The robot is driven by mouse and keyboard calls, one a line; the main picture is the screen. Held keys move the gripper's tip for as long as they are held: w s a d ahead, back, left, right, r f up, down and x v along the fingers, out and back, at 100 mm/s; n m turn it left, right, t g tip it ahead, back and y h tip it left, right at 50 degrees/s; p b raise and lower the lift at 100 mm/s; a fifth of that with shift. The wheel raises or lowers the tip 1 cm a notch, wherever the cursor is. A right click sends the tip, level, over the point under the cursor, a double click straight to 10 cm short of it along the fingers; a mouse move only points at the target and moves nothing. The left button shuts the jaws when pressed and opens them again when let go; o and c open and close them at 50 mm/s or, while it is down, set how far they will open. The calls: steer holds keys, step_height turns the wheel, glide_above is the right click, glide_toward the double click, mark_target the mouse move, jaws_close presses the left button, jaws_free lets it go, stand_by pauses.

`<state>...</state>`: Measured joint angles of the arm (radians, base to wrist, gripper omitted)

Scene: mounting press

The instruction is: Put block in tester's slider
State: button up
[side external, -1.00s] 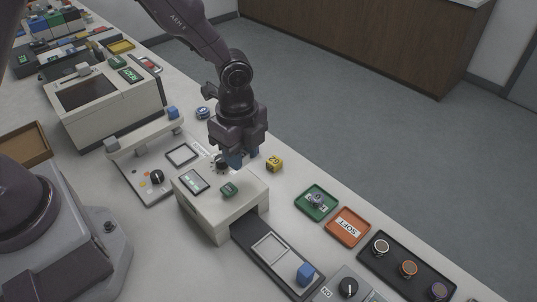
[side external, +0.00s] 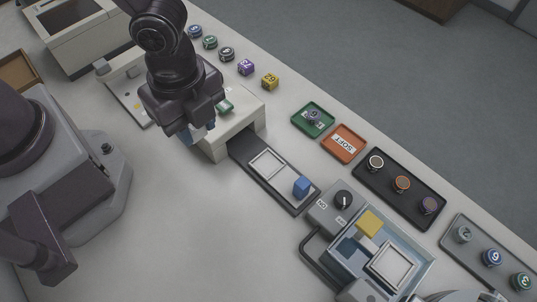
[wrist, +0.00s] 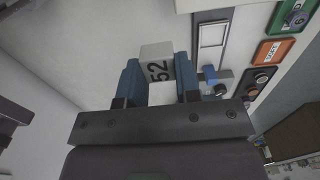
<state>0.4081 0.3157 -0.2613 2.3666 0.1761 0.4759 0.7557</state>
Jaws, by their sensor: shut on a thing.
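My gripper (wrist: 156,72) is shut on a pale grey block (wrist: 157,60) marked 52, held between its two blue fingers in the wrist view. In the side view my gripper (side external: 188,135) is over the near left side of the white tester (side external: 238,128) and covers part of it; the block is hard to make out there. The tester's dark slider (side external: 246,151) sticks out toward the lower right. It has a white square frame (side external: 267,163) and a blue knob (side external: 301,186) near its outer end. The slider also shows ahead in the wrist view (wrist: 210,42), apart from the held block.
A green tray (side external: 313,118), an orange SOFT tray (side external: 343,143) and a black tray (side external: 399,187) of round pieces lie beyond the slider. A device with a dial (side external: 343,200) stands past its end. The near tabletop is bare.

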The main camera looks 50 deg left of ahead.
steer(key=w+d+f, duration=0.3)
steer(key=w+d, duration=0.1)
steer(key=w, duration=0.1)
glide_above(269, 166)
step_height(269, 166, down, 5)
steer(key=shift+s+a+f, duration=0.1)
steer(key=shift+f, duration=1.8)
steer(key=shift+f, duration=0.15)
steer(key=o, duration=0.9)
